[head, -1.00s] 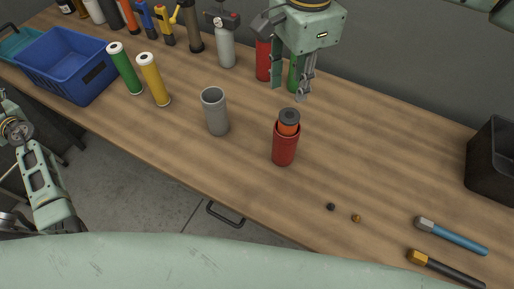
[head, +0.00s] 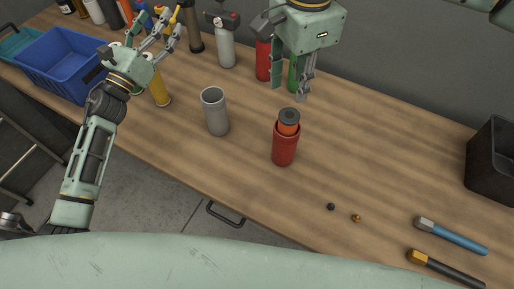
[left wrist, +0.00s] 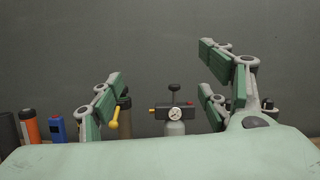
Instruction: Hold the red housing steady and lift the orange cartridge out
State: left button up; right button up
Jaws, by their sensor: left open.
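The red housing (head: 284,152) stands upright on the workbench. The orange cartridge (head: 289,128) sits in it, with its orange upper part and dark grey ring-shaped cap showing above the rim. My right gripper (head: 292,90) points down above and behind the housing, open and empty, apart from the cartridge. My left gripper (head: 160,30) is raised at the upper left, over the bench near the green and yellow cylinders, well away from the housing. Its fingers are spread and empty; they also show in the left wrist view (left wrist: 160,90).
A grey open cup (head: 216,115) stands left of the housing. A blue crate (head: 62,75) is at the left, a black bin (head: 492,165) at the right. Two small knobs and two hand tools (head: 450,236) lie front right. Bottles and tools line the back.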

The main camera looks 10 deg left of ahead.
pick_arm(q)
jog(key=s+d+m+g+h, duration=0.2)
jog(key=s+d+m+h, duration=0.15)
jog(key=d+h, duration=0.45)
jog(key=m+g+h, duration=0.1)
jog(key=m+g, duration=0.5)
jog(key=g, duration=0.4)
send_near(274, 145)
jog(key=x, duration=0.5)
jog(key=shift+w+d+r, duration=0.15)
jog(key=shift+d+r, duration=0.05)
jog(key=shift+d+f, duration=0.1)
jog(key=shift+d, duration=0.25)
jog(key=x, duration=0.7)
jog(key=shift+w, duration=0.1)
jog(key=shift+c, duration=0.6)
